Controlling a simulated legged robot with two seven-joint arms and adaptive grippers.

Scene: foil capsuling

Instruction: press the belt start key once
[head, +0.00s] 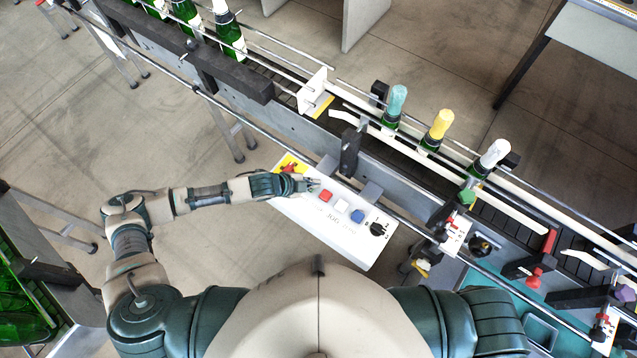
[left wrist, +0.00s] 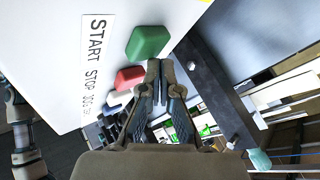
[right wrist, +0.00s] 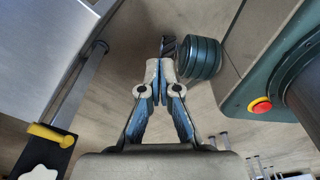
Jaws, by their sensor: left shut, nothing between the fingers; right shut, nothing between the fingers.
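The white control panel (head: 345,240) lies in front of the conveyor. The green key (left wrist: 148,43) sits by the START label (left wrist: 97,28) in the left wrist view; my left gripper hides it in the head view. The red key (head: 326,195), beside STOP, also shows in the left wrist view (left wrist: 129,78). My left gripper (head: 312,184) is shut and empty over the panel. Its fingertips (left wrist: 160,66) appear close beside the green key; I cannot tell whether they touch it. My right gripper (right wrist: 165,50) is shut and empty, away from the panel.
A white key (head: 341,206), a blue key (head: 357,216) and a black knob (head: 378,229) continue along the panel. A red control on yellow (head: 290,165) is at its left end. Bottles with teal (head: 397,100), yellow (head: 441,124) and white (head: 494,153) tops stand on the conveyor.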

